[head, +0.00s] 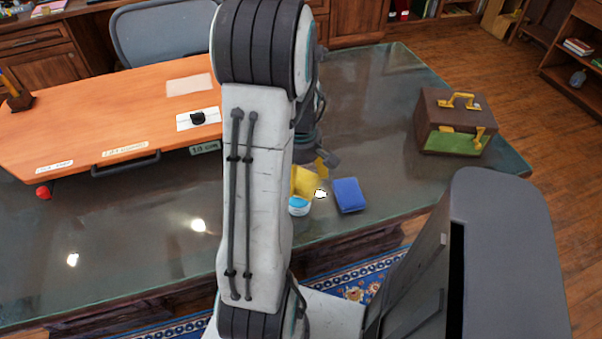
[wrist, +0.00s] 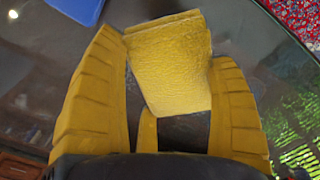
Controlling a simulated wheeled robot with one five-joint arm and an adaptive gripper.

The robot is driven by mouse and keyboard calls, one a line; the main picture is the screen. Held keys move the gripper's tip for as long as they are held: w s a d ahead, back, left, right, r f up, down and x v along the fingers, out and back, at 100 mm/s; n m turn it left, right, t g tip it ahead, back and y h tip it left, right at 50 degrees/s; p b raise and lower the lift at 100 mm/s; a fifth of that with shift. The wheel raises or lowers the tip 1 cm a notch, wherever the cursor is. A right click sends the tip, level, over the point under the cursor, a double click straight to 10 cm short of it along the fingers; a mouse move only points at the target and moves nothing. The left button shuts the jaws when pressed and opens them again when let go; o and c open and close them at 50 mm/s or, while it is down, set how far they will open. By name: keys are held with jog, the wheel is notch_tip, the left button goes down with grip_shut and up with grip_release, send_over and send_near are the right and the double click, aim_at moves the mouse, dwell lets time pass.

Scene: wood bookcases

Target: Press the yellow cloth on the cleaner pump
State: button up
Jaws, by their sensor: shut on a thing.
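My gripper (wrist: 170,115) is shut on the yellow cloth (wrist: 168,62), a folded, textured block between its yellow fingers in the wrist view. In the head view the yellow cloth (head: 305,181) shows just right of my arm, at the gripper (head: 322,168). The cleaner pump (head: 299,205) stands on the glass desk top, a white container with a blue band and a pale spout. The cloth is right above or against its top; I cannot tell whether they touch. My arm hides part of the pump's left side. The pump does not show in the wrist view.
A blue folded cloth or sponge (head: 349,195) lies right of the pump. A brown case with yellow handles (head: 455,121) stands at the right of the glass desk (head: 380,90). An orange board (head: 110,110) with labels lies at left. A grey chair (head: 165,30) is behind.

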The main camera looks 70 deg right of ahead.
jog(key=shift+f+b, duration=0.85)
jog(key=shift+f, duration=0.15)
dwell(0.8)
jog(key=shift+r, duration=0.1)
dwell(0.5)
jog(key=shift+r+p, duration=2.8)
jog(key=shift+r, duration=0.7)
